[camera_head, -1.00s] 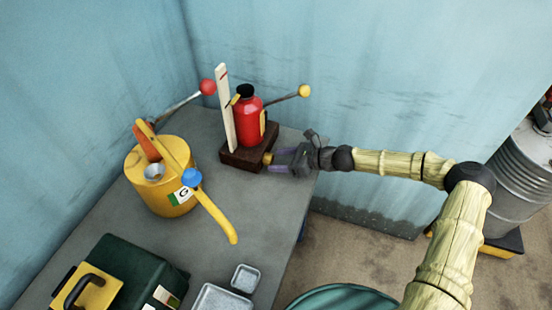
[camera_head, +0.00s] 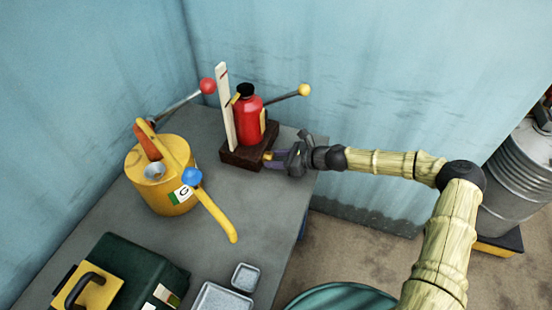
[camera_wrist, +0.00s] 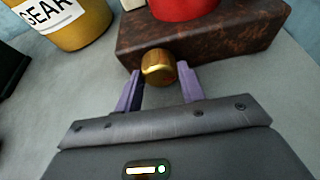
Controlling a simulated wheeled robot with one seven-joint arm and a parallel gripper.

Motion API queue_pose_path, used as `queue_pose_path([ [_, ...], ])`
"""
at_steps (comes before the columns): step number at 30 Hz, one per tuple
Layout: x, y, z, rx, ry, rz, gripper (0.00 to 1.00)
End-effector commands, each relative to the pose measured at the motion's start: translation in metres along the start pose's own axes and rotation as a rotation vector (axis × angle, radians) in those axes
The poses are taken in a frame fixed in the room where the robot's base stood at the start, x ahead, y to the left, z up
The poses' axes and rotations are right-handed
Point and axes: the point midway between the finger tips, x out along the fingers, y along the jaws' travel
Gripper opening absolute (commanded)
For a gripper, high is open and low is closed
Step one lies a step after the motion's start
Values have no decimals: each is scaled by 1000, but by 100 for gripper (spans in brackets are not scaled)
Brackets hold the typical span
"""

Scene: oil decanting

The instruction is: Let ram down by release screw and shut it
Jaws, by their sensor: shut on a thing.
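The red jack body (camera_head: 248,122) with a black top (camera_head: 244,91) stands upright on a dark brown base block (camera_head: 236,157) near the table's far right corner. A white upright strip (camera_head: 226,110) with a red mark stands beside it, and a small yellow pointer (camera_head: 233,100) is next to the strip. The brass release screw knob (camera_wrist: 158,68) sticks out from the base's front face. My gripper (camera_wrist: 160,74) is shut on the knob, one purple finger on each side. My gripper (camera_head: 273,157) also shows in the head view at the base's right side.
A yellow oil can (camera_head: 150,195) with a blue-capped spout stands left of the jack. A red-ball lever (camera_head: 208,86) and a yellow-ball lever (camera_head: 304,90) stick out nearby. A green case (camera_head: 130,268) and grey trays (camera_head: 246,277) are in front. The middle of the table (camera_head: 250,215) is clear.

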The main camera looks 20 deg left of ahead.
Motion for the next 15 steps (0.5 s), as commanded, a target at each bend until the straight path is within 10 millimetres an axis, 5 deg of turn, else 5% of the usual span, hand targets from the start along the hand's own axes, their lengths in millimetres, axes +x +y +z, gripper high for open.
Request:
queue_pose_path([
  [15,0,2,-2,-262,-2,-109,16],
])
